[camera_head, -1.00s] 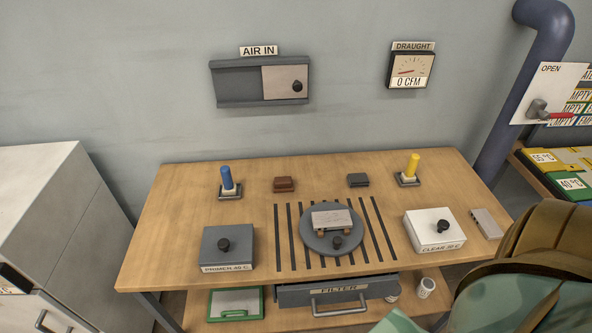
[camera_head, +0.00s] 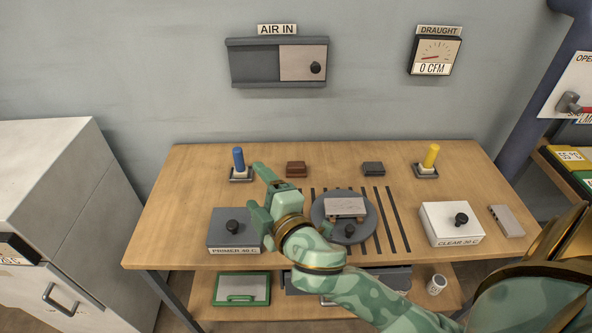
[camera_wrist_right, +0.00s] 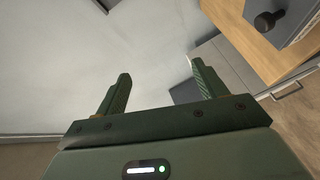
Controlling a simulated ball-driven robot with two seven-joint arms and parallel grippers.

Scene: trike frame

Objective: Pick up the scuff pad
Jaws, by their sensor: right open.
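Two small pads lie flat at the back of the wooden table: a reddish-brown pad (camera_head: 297,169) and a dark grey pad (camera_head: 373,168). No label shows which one is the scuff pad. My right gripper (camera_head: 257,187) is open and empty above the left part of the table. In the head view it shows left of and nearer than the brown pad, apart from it. The right wrist view shows its two spread fingers (camera_wrist_right: 160,80) with nothing between them. Neither pad shows in the wrist view. My left gripper is not in view.
A blue-handled tool (camera_head: 239,160) and a yellow-handled one (camera_head: 431,157) stand either side of the pads. The primer box (camera_head: 234,240), round turntable (camera_head: 370,235) with a grey plate (camera_head: 345,207), and clear box (camera_head: 451,224) stand nearer the front. A white cabinet (camera_head: 50,190) is at left.

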